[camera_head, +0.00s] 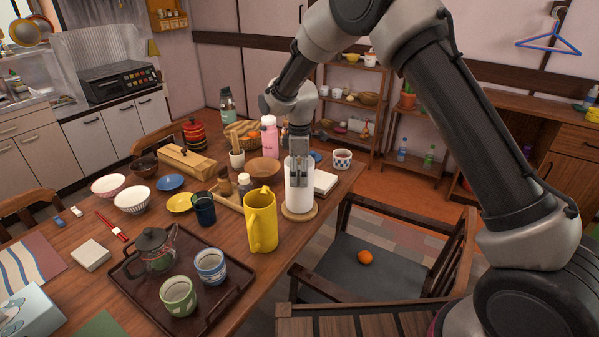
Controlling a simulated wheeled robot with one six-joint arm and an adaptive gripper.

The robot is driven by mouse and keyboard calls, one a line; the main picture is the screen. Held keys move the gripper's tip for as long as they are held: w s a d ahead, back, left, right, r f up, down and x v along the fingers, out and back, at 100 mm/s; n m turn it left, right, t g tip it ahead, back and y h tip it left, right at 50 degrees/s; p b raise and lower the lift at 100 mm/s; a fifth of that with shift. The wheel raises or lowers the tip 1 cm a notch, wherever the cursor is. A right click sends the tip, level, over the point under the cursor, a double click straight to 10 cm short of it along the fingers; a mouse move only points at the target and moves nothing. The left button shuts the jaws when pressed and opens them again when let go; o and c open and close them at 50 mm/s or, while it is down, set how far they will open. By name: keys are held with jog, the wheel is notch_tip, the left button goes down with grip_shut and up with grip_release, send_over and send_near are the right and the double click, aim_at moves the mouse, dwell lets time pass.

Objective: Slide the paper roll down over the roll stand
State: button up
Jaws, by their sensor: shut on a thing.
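The white paper roll (299,196) is upright near the right edge of the wooden table. My gripper (299,176) points down from above and is shut on the roll's upper part. The roll stand (299,214) shows as a round light-wood base directly under the roll. The roll hides the stand's post. The roll's lower end is very close to the base; I cannot tell whether it touches it.
A yellow pitcher (262,220) stands close to the left of the roll. A pink bottle (269,137) stands farther back. A chair (375,265) is beside the table.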

jog(key=shift+f, duration=0.45)
jog(key=o, duration=1.3)
jog(key=shift+o, duration=0.2)
notch_tip(320, 180, up, 12)
